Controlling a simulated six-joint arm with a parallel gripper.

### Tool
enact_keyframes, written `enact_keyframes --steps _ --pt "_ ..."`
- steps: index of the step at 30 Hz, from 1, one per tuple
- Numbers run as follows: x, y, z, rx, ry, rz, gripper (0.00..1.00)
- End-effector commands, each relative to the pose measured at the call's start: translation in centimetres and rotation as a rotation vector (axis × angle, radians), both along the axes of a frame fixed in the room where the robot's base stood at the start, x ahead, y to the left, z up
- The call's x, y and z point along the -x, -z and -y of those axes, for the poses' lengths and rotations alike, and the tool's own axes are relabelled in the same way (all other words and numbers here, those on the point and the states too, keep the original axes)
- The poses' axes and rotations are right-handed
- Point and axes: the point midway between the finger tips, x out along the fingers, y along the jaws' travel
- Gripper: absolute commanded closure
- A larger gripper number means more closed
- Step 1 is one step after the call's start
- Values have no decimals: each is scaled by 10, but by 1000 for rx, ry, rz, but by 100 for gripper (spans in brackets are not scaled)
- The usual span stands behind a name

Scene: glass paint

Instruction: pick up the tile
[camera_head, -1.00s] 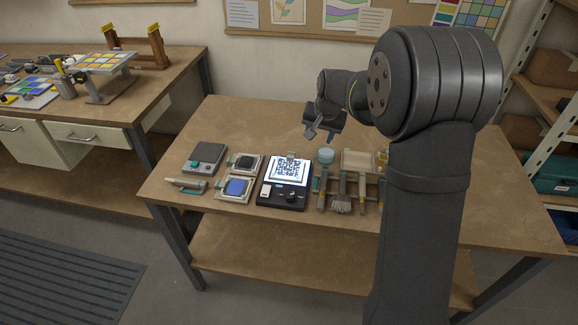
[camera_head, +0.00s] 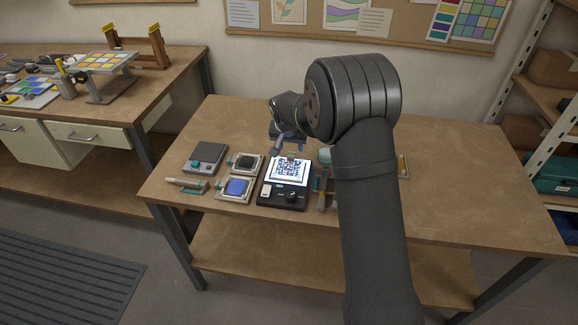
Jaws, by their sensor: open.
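The tile (camera_head: 287,171), pale with a dark blue pattern, lies on the lit top of a black light box (camera_head: 281,201) on the table. My gripper (camera_head: 286,149) is open and empty. In the picture it is just behind the tile's far edge and appears above the table. Its exact height over the tile is hard to tell. A small clip-like part shows at the tile's far edge, close to my fingers.
Left of the light box are a dark tray (camera_head: 245,163), a blue tray (camera_head: 236,188), a grey scale-like box (camera_head: 206,157) and a teal-handled tool (camera_head: 186,185). My arm hides most tools on the right. The table's (camera_head: 455,180) right side is clear.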

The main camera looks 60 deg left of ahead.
Motion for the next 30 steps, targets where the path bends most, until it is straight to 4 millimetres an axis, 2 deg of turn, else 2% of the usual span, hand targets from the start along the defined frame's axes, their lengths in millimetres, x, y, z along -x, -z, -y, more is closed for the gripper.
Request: enact_keyframes --steps 7,16,26,30 --pt "-5 15 -5 1 0 -1 51" --pt "-16 50 -18 1 0 -2 51" --pt "-18 57 -21 -1 -2 -1 51" --pt "-18 57 -21 0 -2 -2 76"
